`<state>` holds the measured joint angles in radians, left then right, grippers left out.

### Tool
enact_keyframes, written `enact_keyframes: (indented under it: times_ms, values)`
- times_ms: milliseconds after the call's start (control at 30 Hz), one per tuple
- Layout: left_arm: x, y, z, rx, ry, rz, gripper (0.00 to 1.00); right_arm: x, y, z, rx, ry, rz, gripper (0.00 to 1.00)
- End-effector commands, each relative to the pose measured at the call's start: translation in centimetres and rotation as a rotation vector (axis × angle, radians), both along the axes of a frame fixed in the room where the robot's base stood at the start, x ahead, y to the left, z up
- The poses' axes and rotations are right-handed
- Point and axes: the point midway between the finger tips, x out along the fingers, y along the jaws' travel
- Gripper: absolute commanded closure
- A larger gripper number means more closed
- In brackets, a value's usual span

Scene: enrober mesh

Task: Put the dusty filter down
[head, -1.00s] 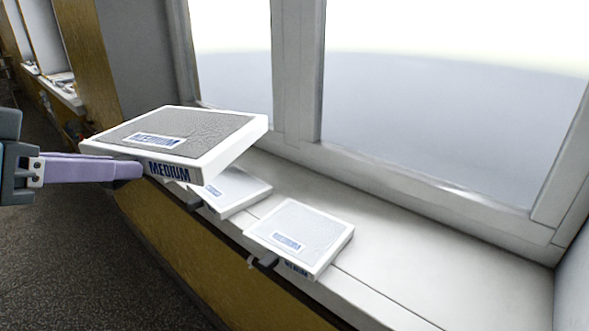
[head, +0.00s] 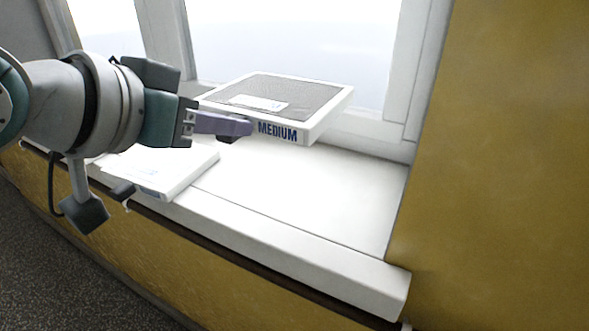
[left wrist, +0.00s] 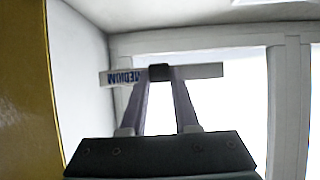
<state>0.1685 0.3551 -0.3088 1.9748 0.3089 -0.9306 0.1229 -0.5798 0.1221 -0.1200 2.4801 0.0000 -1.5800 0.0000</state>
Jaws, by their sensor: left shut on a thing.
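The dusty filter (head: 318,128) is a flat square panel with a white frame, a grey mesh face and a blue MEDIUM label on its edge. My left gripper (head: 243,129) is shut on its near left edge and holds it roughly level, seemingly above the right part of the white window sill (head: 300,205). In the left wrist view the filter (left wrist: 205,71) shows edge-on as a thin strip between the fingertips (left wrist: 160,72). Its underside is hidden. My right gripper is not in view.
A cleaner white filter (head: 185,172) lies on the sill to the left, partly hidden behind my arm. The sill right of it is bare up to the yellow wall (head: 500,180). The window frame (head: 375,130) stands behind the held filter.

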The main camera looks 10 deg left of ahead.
Motion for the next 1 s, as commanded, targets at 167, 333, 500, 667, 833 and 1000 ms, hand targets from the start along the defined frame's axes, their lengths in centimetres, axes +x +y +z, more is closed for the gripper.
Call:
enact_keyframes:
  times_ms: [167, 333, 500, 667, 833, 1000]
  values:
    - [-0.1, 0.0, -6.1, 0.0, 0.006, 0.001, 1.0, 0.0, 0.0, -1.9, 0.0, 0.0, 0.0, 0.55]
    - [0.0, 0.0, -10.5, 0.001, 0.002, 0.0, 1.0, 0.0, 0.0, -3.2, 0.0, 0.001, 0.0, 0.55]
    - [0.0, 0.0, -12.5, -0.001, -0.001, -0.001, 1.0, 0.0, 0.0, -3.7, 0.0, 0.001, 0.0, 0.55]
    - [0.0, 0.0, -14.3, 0.0, 0.0, -0.001, 1.0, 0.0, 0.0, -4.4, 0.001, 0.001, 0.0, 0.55]
    - [0.0, 0.0, -16.4, -0.001, -0.002, -0.001, 1.0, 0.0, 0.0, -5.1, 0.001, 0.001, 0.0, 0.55]
    - [0.0, 0.0, -16.4, -0.001, -0.003, -0.001, 1.0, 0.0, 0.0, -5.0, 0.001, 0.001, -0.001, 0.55]
